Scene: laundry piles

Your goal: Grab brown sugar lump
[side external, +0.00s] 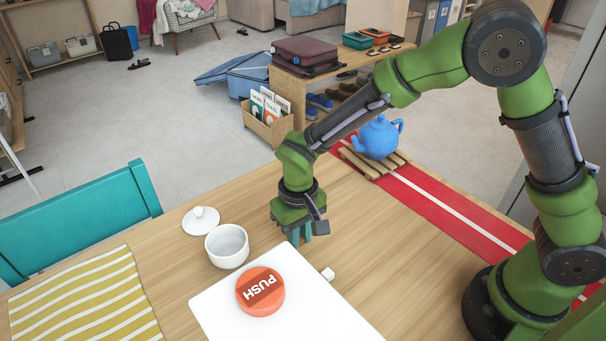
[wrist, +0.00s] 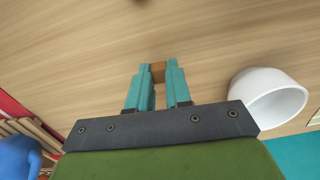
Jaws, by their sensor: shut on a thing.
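The brown sugar lump (wrist: 158,73) is a small brown cube between the teal fingertips in the wrist view. My gripper (wrist: 158,70) is shut on it, one finger on each side. In the side view my gripper (side external: 306,232) points down, low over the wooden table, behind the white board. The lump cannot be made out there, hidden by the fingers. I cannot tell whether the lump touches the table.
A white bowl (side external: 227,246) stands left of my gripper, its lid (side external: 201,221) behind it. A white board (side external: 285,323) carries an orange PUSH button (side external: 260,291); a white cube (side external: 328,274) is at its right edge. A blue teapot (side external: 377,137) stands on a wooden trivet (side external: 358,164).

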